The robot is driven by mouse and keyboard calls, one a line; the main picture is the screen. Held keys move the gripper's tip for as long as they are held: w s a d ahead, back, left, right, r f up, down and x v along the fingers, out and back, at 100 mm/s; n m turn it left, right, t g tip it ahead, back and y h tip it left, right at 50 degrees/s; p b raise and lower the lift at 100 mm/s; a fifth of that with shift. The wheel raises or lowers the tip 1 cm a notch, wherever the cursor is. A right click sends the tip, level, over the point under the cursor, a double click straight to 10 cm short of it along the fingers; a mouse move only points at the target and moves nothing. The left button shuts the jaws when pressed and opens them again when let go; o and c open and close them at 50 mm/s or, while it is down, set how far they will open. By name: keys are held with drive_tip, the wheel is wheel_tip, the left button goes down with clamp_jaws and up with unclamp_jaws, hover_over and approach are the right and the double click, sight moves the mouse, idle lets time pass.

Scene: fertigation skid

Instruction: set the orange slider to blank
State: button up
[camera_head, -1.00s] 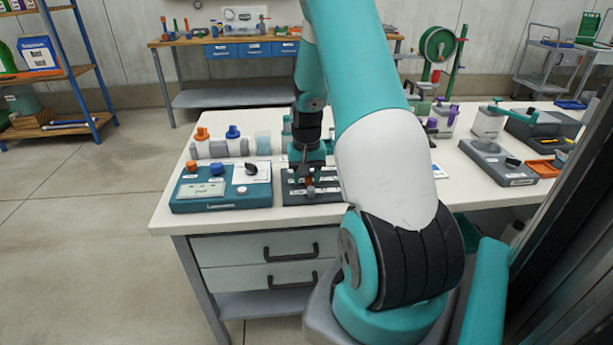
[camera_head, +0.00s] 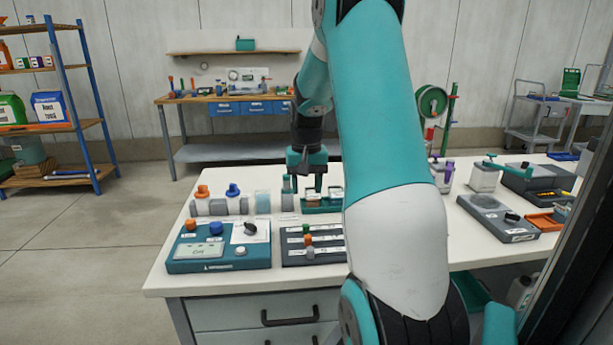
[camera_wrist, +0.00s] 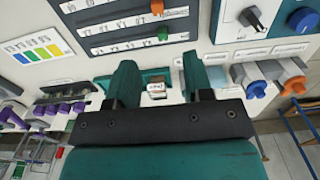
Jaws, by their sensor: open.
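A dark slider panel (camera_head: 290,257) lies on the white bench, with rows of small white labels. The labels are too small to read, so I cannot tell the orange slider's setting. My gripper (camera_head: 307,184) is open and empty, raised above and behind the panel, apart from both sliders. Its spread fingers (camera_wrist: 158,70) show in the wrist view.
A teal control box (camera_head: 200,262) with orange and blue buttons and a black knob stands left of the panel. My arm hides the bench's middle.

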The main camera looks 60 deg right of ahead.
drive_tip(key=shift+r, duration=1.2)
